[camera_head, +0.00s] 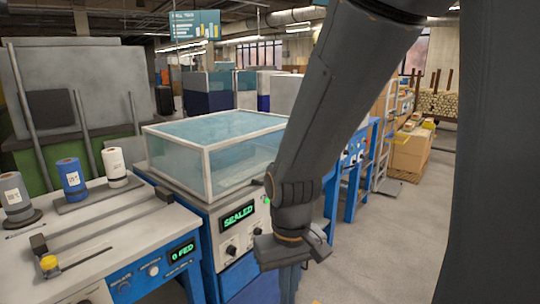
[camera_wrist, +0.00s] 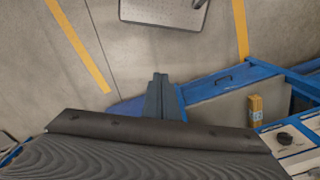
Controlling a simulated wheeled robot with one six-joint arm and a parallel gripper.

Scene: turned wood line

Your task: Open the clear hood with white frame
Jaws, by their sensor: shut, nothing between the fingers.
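The clear hood with white frame (camera_head: 208,148) sits down over the top of a blue and white machine (camera_head: 228,222) in the head view. It looks closed, and the green display below it (camera_head: 238,216) reads SEALED. My arm crosses in front of the hood's right end and hides part of it. My gripper (camera_head: 288,283) hangs low at the machine's right front, below the hood and apart from it. In the wrist view my gripper (camera_wrist: 158,84) is shut and empty, with floor behind the fingertips. The hood is not visible in the wrist view.
A bench (camera_head: 95,225) with grey, blue and white spools stands left of the machine, with a display reading 0 FED. A blue workbench (camera_head: 350,165) and a cardboard box (camera_head: 411,152) are at the right. The floor (camera_head: 375,245) at front right is clear.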

